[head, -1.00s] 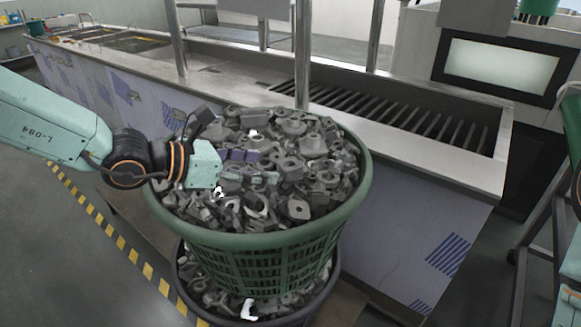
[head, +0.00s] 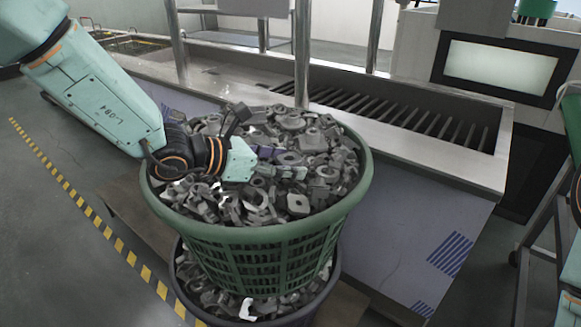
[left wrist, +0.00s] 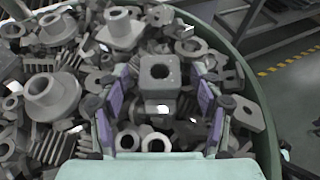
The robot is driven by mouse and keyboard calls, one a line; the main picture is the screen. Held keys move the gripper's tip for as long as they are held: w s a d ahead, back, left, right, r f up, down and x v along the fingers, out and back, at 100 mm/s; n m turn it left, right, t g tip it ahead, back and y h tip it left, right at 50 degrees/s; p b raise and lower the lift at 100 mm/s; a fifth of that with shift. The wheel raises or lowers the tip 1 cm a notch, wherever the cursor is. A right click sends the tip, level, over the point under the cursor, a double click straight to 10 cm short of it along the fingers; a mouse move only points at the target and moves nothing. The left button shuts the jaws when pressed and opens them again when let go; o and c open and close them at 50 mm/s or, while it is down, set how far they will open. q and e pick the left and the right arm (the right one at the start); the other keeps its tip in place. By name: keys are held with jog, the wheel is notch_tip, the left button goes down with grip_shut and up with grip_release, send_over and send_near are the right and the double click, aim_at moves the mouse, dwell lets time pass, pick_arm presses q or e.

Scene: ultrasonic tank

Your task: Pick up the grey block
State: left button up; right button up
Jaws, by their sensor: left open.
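The green basket (head: 255,237) is heaped with grey metal parts of many shapes. In the left wrist view, a grey block (left wrist: 160,69) with a round hole lies on the heap, between and slightly beyond my open fingers. I cannot single it out in the head view. My left gripper (head: 285,163) is low over the heap. In the left wrist view, its purple-padded fingers (left wrist: 161,92) are spread to either side of the block. I cannot tell whether they touch any parts.
A second, dark basket (head: 190,291) with more grey parts stands under the green one. Behind is a long steel tank bench (head: 420,155) with a slatted bay and upright posts. Other parts crowd around the fingers. Yellow-black tape (head: 88,213) marks the floor at left.

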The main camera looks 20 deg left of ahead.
dwell(0.3)
pick_arm(q)
jog(key=shift+w+d, duration=0.1)
jog(key=shift+w, duration=0.05)
jog(key=c, duration=1.3)
